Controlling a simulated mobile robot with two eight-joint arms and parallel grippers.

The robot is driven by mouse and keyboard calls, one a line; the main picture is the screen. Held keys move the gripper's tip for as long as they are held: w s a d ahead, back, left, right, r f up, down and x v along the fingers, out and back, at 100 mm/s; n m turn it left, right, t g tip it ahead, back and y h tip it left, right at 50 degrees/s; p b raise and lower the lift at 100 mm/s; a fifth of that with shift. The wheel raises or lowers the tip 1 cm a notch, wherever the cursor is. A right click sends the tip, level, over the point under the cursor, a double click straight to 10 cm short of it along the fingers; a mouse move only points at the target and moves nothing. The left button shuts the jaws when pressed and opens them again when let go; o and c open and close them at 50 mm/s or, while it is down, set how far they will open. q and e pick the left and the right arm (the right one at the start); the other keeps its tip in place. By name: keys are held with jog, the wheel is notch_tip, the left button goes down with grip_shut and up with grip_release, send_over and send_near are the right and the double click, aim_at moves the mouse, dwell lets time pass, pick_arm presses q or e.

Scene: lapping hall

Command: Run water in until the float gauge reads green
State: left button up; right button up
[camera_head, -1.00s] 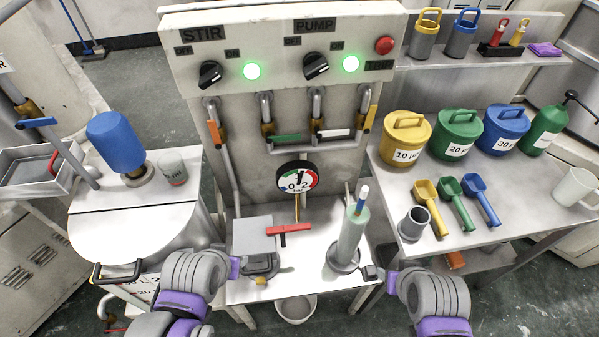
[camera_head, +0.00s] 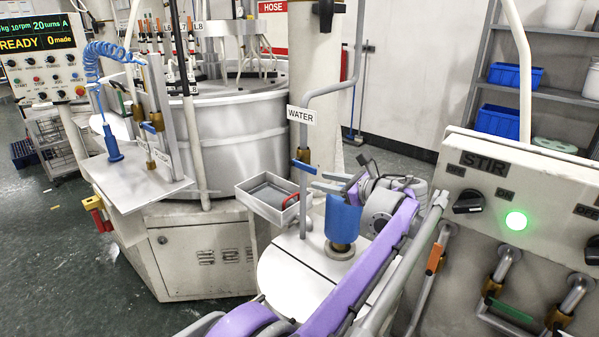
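The pipe labelled WATER (camera_head: 301,115) comes down to a valve with a blue lever (camera_head: 303,166) above the white tank lid (camera_head: 296,272). My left gripper (camera_head: 321,182) is just right of and below this lever. Its two grey fingers look apart, with nothing seen between them; whether they touch the lever or pipe is unclear. My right gripper is out of view.
A grey tray (camera_head: 268,199) with a red-handled item sits left of the pipe. The STIR panel (camera_head: 487,185) with a lit green lamp stands at right. A large round machine (camera_head: 235,135) and a READY display (camera_head: 38,38) are at left. Floor is open at lower left.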

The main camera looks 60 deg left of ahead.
aim_at(316, 172)
pick_arm(q)
jog(key=a+b, duration=0.1)
jog(key=w+a+m+g+y+b, duration=0.1)
jog(key=a+y+b, duration=0.1)
jog(key=a, duration=0.1)
jog(key=shift+w+f+m+g+b, duration=0.1)
jog(key=shift+w+m+g+b, duration=0.2)
jog(key=shift+m, duration=0.1)
jog(key=shift+s+a+b, duration=0.15)
jog(key=shift+a+b, duration=0.15)
jog(key=x, duration=0.7)
jog(key=shift+a+r, duration=0.2)
grip_shut()
dwell(0.5)
